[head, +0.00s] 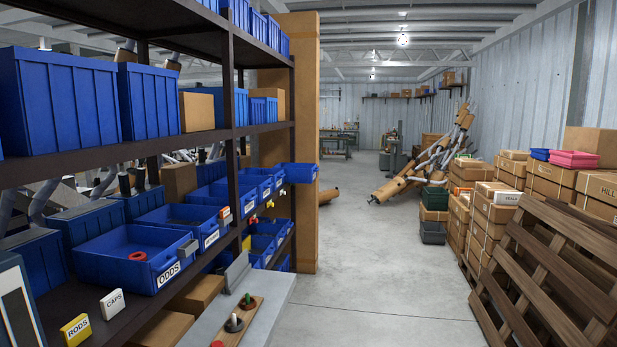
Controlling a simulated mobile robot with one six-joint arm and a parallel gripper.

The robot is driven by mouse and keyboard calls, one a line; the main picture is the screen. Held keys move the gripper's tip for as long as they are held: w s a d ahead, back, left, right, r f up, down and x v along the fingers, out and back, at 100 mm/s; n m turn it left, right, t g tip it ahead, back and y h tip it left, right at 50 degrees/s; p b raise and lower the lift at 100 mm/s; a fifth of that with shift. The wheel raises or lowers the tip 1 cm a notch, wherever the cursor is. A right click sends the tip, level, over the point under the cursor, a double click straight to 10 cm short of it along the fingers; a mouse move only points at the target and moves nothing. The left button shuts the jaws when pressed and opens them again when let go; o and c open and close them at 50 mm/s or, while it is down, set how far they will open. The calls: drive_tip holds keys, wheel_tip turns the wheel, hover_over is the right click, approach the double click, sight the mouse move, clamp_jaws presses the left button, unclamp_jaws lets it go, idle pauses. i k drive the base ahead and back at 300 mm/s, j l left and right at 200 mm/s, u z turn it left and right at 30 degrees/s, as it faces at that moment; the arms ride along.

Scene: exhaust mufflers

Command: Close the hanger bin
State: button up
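Several open blue bins stand in a row on the middle shelf of the dark rack at left. The nearest, the ODDS bin (122,258), holds a red ring (138,256). Behind it stands another blue bin (182,221) with a label too small to read. At the far end of the row, one blue bin (301,174) juts to the right past the rack post into the aisle. I cannot read the word hanger on any label, so I cannot tell for certain which is the hanger bin. My gripper is not in view.
A grey surface (270,290) with a wooden board (238,321) carrying knobs is close in front of the rack. A pallet (537,270) and stacked boxes (494,215) line the right side. The concrete floor (375,270) between is clear.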

sight(294, 172)
drive_tip(key=i+l+z, duration=0.2)
drive_tip(key=i, duration=1.3)
drive_tip(key=i+j+z, duration=0.25)
drive_tip(key=i, duration=1.25)
drive_tip(key=i+u, duration=0.15)
drive_tip(key=i, duration=0.4)
drive_tip(key=i+u, duration=0.1)
drive_tip(key=i, duration=0.45)
drive_tip(key=i+u, duration=0.15)
drive_tip(key=i, duration=0.4)
drive_tip(key=i+l+u, duration=0.15)
drive_tip(key=i, duration=0.4)
drive_tip(key=i+l+u, duration=0.1)
drive_tip(key=i+l, duration=0.15)
drive_tip(key=i, duration=0.3)
